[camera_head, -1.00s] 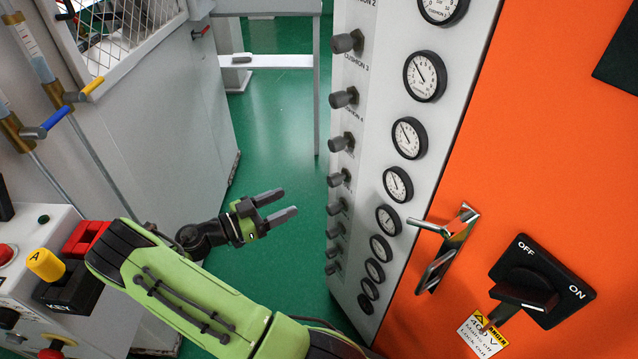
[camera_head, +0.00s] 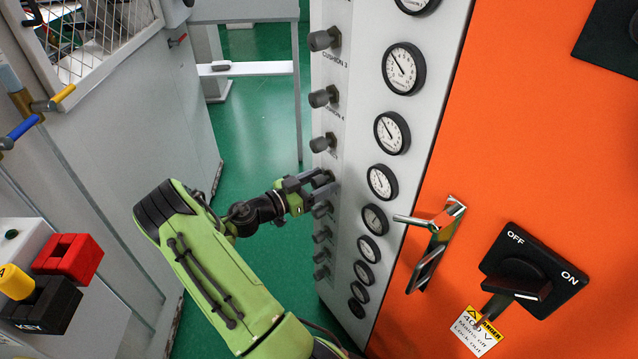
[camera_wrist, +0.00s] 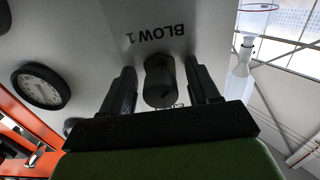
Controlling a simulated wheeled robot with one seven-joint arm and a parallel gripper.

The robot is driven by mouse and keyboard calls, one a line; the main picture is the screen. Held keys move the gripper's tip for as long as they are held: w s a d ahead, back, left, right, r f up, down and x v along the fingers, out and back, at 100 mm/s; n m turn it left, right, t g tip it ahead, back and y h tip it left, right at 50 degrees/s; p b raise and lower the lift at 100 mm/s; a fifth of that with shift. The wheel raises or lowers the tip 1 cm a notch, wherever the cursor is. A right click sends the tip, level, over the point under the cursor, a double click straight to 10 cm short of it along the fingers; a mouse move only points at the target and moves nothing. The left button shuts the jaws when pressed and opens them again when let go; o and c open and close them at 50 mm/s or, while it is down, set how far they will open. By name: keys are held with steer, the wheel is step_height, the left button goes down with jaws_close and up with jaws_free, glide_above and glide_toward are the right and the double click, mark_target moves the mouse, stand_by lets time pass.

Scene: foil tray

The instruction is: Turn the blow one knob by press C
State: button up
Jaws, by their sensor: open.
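The blow one knob (camera_wrist: 160,84), a dark round knob, stands out of the pale panel in the wrist view, beside an upside-down BLOW 1 label. My gripper (camera_wrist: 161,68) is open, with one finger on each side of the knob. A narrow gap shows between the knob and each finger, so I see no clear contact. In the head view my gripper (camera_head: 327,182) is at the column of knobs on the grey panel (camera_head: 345,130), partway down. There its fingers mostly hide the knob between them.
Other knobs sit close above (camera_head: 323,142) and below (camera_head: 322,234) in the same column. Round gauges (camera_head: 382,181) line the panel to their right. A metal door handle (camera_head: 437,240) and a black rotary switch (camera_head: 530,275) stand out from the orange door. Green floor is open behind.

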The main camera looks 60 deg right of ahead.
steer(key=c, duration=1)
